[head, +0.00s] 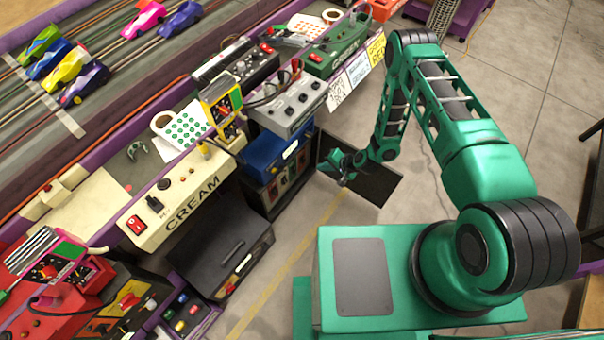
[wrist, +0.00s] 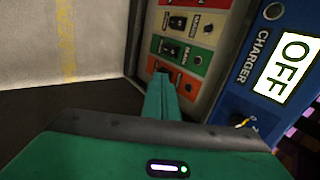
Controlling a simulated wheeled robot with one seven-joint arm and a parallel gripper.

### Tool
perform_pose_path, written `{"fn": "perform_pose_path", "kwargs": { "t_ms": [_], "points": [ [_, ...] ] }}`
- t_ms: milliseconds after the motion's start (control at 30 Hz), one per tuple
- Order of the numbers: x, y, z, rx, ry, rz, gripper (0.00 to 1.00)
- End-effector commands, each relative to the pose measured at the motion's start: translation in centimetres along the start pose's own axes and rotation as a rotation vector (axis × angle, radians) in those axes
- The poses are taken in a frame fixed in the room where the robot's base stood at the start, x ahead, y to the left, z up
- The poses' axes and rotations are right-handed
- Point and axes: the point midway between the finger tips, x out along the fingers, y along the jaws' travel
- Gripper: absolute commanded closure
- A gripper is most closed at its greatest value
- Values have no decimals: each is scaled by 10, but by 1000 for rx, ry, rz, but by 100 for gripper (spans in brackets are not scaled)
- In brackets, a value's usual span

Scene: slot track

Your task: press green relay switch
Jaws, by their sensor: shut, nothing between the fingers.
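A switch panel (wrist: 152,62) with coloured plates stands beside my gripper in the wrist view. Its green plate (wrist: 178,46) carries a small dark switch (wrist: 190,50) and lies between a pale plate (wrist: 200,24) above and a red plate (wrist: 188,84) below. My gripper (wrist: 161,76) is shut and empty, its tips in front of the panel's lower part, below the green switch in the picture. I cannot tell whether they touch the panel. In the head view my gripper (head: 343,182) is to the right of the panel (head: 268,196), under the bench edge.
A blue charger box (wrist: 262,60) with an OFF label (wrist: 287,66) adjoins the panel on the right. In the head view, the blue box (head: 272,153) sits above the panel, and a dark cabinet (head: 215,240) stands left. Floor (head: 310,215) is open in front.

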Motion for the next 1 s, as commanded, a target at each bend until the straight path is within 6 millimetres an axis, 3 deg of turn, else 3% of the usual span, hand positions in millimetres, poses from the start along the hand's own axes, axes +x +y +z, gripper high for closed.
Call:
{"fn": "perform_pose_path", "kwargs": {
  "t_ms": [200,733,1000],
  "points": [
    [21,23,26,60,11,-24,100],
    [29,25,29,65,12,-27,100],
    [71,23,29,63,12,-29,100]
  ]
}}
